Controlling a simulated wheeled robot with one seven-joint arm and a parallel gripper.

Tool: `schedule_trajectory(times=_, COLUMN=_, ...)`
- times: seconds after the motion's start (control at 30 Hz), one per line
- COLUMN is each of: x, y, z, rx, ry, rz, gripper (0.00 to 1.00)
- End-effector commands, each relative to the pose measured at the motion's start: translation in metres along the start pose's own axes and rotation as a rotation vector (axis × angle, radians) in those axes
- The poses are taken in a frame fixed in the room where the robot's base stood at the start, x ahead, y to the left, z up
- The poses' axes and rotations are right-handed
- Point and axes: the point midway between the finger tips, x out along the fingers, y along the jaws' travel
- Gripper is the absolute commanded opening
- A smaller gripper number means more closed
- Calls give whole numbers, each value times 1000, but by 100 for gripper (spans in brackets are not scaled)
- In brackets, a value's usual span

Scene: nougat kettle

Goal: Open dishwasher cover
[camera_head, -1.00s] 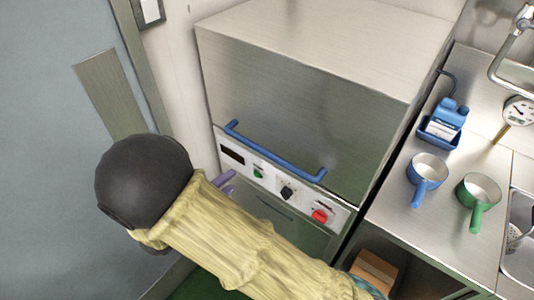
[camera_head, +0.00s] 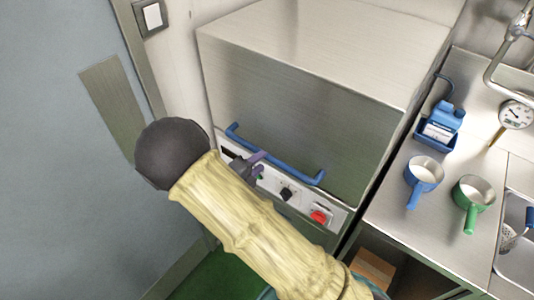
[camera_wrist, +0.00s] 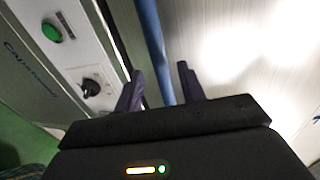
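The dishwasher cover (camera_head: 300,115) is a large steel box hood, and it is down. Its blue bar handle (camera_head: 290,166) runs along the lower front edge, just above the control panel. My gripper (camera_head: 257,160) is at the left half of the handle, with its purple fingers close to the bar. In the wrist view the two dark fingers of my gripper (camera_wrist: 160,70) are apart, and the blue handle (camera_wrist: 155,45) shows in the gap between them. The fingers are not closed on the bar. How deep the bar sits between them is hard to tell.
The control panel (camera_head: 335,212) below has a red switch (camera_head: 320,217) and a black knob (camera_head: 286,195). A steel counter (camera_head: 400,225) at right holds a blue pan (camera_head: 424,172), a green pan (camera_head: 473,192) and a blue bottle holder (camera_head: 440,130). A grey door (camera_head: 60,200) is at left.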

Motion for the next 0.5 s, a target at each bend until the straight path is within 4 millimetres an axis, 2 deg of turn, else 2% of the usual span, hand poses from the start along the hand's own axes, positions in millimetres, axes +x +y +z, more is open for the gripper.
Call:
schedule_trajectory(times=0.03, x=10, y=-2, z=-1, rx=-2, ry=4, rz=-1, gripper=40)
schedule_trajectory(times=0.2, x=35, y=-2, z=0, rx=0, ry=2, rz=-1, gripper=40)
schedule_trajectory(times=0.33, x=46, y=-1, z=0, rx=-1, ry=1, rz=0, gripper=40)
schedule_trajectory(times=0.5, x=48, y=0, z=0, rx=0, ry=-1, rz=1, gripper=40)
